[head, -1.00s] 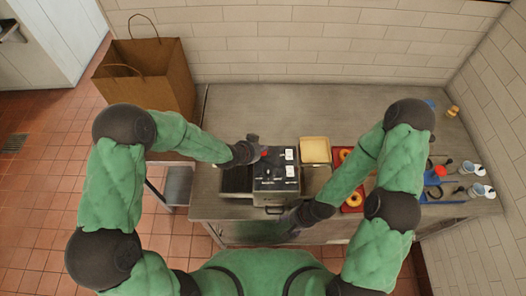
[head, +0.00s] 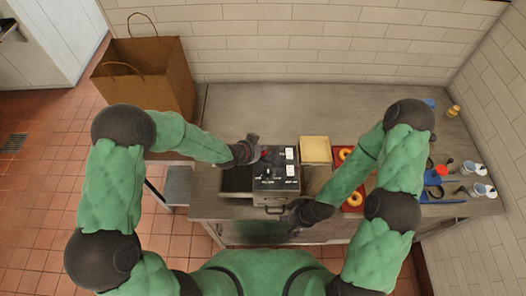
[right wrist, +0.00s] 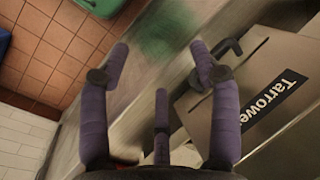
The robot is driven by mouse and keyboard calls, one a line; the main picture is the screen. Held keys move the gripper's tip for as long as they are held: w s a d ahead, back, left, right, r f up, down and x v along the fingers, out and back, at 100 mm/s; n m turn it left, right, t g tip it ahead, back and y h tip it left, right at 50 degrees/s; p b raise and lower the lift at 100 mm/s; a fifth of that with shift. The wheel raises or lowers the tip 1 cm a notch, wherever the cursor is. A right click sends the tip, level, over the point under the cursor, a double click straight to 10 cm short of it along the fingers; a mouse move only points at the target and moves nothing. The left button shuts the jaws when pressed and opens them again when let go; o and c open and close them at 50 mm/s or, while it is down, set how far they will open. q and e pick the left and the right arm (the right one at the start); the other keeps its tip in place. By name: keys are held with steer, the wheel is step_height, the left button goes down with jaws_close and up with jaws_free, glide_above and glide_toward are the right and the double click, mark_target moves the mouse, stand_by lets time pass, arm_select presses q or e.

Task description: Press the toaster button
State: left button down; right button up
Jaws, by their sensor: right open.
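The toaster (head: 276,186) is a dark and steel box with white labels and dark knobs on its top, near the front edge of the counter. A small red spot, perhaps its button, shows at its top left beside my left gripper (head: 258,151). That gripper is at the toaster's back left corner; its fingers are too small to tell open from shut, and contact is unclear. My right gripper (head: 295,218) is low at the toaster's front right. In the right wrist view, its purple fingers (right wrist: 160,75) are spread and empty, beside a metal box face with a "Tarrowe" label (right wrist: 273,100).
A red tray (head: 352,208) with bagels is partly behind my right arm. Bottles (head: 478,190) and blue items stand at the counter's right. A paper bag (head: 150,75) stands at left. The counter's back is clear.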

arm_select(q)
steer(key=shift+f, duration=0.25)
steer(key=shift+r, duration=0.5)
stand_by(0.3)
steer(key=shift+r+p, duration=1.35)
steer(key=shift+r, duration=1.7)
steer(key=shift+f, duration=0.1)
